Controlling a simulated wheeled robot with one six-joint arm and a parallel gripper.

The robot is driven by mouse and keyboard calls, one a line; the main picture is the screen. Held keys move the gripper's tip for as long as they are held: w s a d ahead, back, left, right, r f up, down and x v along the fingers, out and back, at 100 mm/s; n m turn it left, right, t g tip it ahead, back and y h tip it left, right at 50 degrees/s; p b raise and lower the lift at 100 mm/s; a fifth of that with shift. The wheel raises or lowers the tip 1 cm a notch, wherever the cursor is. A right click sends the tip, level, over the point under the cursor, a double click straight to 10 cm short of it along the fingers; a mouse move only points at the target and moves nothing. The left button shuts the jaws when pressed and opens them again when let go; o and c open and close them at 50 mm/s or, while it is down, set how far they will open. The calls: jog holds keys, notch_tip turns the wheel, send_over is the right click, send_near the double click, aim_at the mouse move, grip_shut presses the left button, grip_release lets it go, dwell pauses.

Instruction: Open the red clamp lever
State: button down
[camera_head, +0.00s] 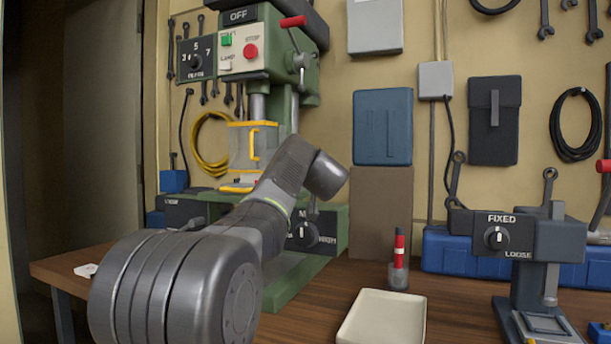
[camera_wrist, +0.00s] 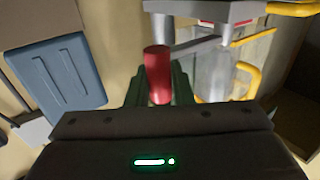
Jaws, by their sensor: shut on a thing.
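The red clamp lever's grip (camera_wrist: 158,72) stands between the two dark green fingers of my gripper (camera_wrist: 158,92) in the wrist view. The fingers are shut on it. A grey bar (camera_wrist: 196,45) runs rightward from near the red grip. In the head view my own arm hides the gripper and this lever. The green drill press (camera_head: 290,120) stands behind my arm, with a clear guard and yellow handle (camera_head: 254,148) on its front. The guard's yellow parts (camera_wrist: 248,80) also show in the wrist view, just right of the lever.
A blue case (camera_head: 382,127) hangs on the wall right of the press; it shows in the wrist view (camera_wrist: 60,75). A FIXED/LOOSE knob unit (camera_head: 497,238) stands right.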

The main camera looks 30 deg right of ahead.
dwell(0.4)
jog(key=c, duration=1.3)
grip_release()
jog(key=shift+w+d, duration=0.1)
jog(key=shift+d, duration=0.05)
jog(key=v, duration=1.4)
jog(key=shift+b, duration=0.35)
jog(key=shift+w, duration=0.15)
jog(key=x, duration=1.3)
jog(key=shift+w+d+p, duration=0.1)
jog(key=shift+w+p, duration=0.2)
jog(key=shift+p, duration=0.1)
